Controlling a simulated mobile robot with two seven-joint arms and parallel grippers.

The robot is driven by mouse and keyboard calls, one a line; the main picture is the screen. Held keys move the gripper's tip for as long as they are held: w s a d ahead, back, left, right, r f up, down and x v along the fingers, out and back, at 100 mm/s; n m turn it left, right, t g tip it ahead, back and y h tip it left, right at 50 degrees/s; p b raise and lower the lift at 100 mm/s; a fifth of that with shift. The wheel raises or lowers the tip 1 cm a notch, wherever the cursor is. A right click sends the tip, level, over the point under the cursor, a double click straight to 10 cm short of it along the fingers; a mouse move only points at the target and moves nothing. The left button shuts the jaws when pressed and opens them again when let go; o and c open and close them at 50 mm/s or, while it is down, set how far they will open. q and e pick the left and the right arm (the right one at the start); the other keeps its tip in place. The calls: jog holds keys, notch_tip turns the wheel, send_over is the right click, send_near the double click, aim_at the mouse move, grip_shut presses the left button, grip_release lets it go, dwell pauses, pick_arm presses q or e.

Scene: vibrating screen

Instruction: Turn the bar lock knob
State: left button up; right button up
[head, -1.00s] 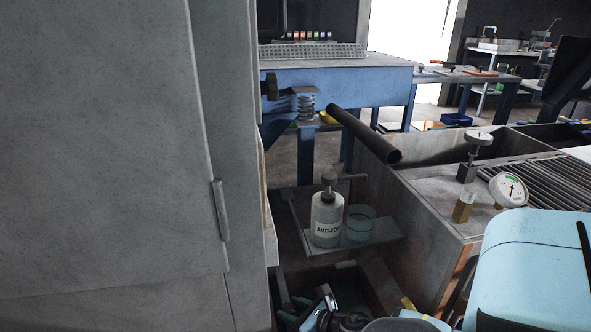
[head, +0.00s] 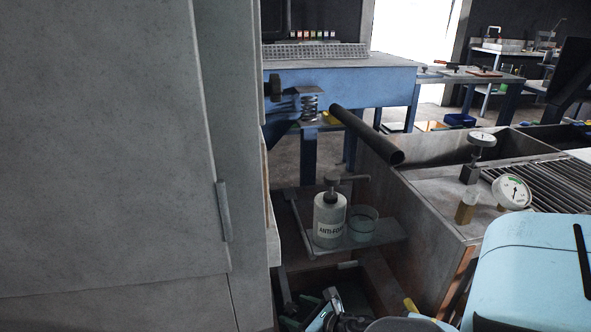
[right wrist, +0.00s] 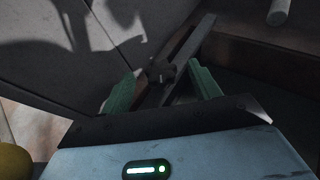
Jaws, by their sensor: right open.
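My right gripper (right wrist: 162,84) has two green fingers, spread open with one on each side of the knob. I cannot tell whether they touch it. In the head view my right gripper (head: 303,318) is low at the bottom edge, partly cut off, and the knob cannot be made out there. My left gripper is not in view.
A large grey panel (head: 100,150) fills the left. A white anti-foam bottle (head: 329,220) and a clear beaker (head: 361,223) stand on a small shelf (head: 388,237) above my gripper.

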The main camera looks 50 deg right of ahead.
jog(key=p+v, duration=0.1)
jog(key=v, duration=0.5)
jog(key=shift+s+r, duration=0.2)
